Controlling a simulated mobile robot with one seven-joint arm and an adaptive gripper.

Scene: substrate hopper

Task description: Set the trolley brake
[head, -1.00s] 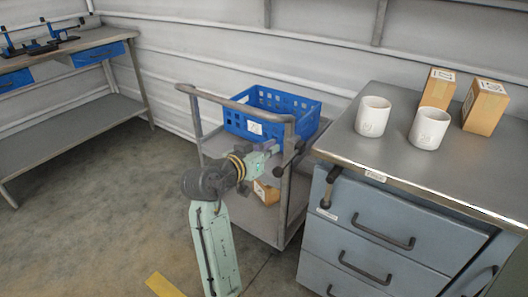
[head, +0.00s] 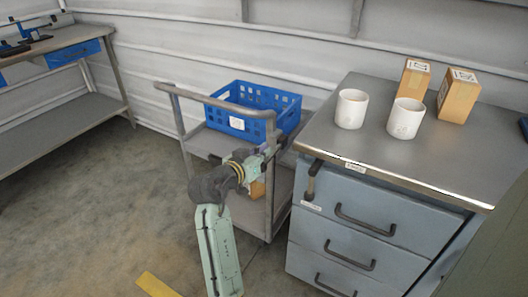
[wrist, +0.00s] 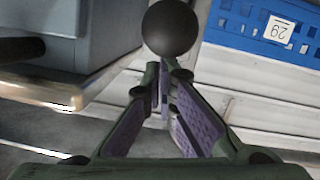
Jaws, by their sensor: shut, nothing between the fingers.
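The grey trolley (head: 225,102) stands between the wall and the drawer cabinet. A round black knob (wrist: 170,27) fills the upper middle of the wrist view, just beyond my fingertips; it looks like the end of the brake lever, but its shaft is hidden. My gripper (wrist: 165,72) is shut and empty, its purple-padded fingers converging just below the knob in the picture. I cannot tell whether they touch it. In the head view my gripper (head: 268,150) is at the trolley's near right post, and my wrist partly hides that area.
A blue crate (head: 290,120) sits on the trolley's top shelf; a cardboard box (head: 257,189) is partly visible lower down. The cabinet (head: 345,205), with a black lever (head: 311,180) on its front, stands close right. White cups (head: 351,108) are on it. Floor is clear at left.

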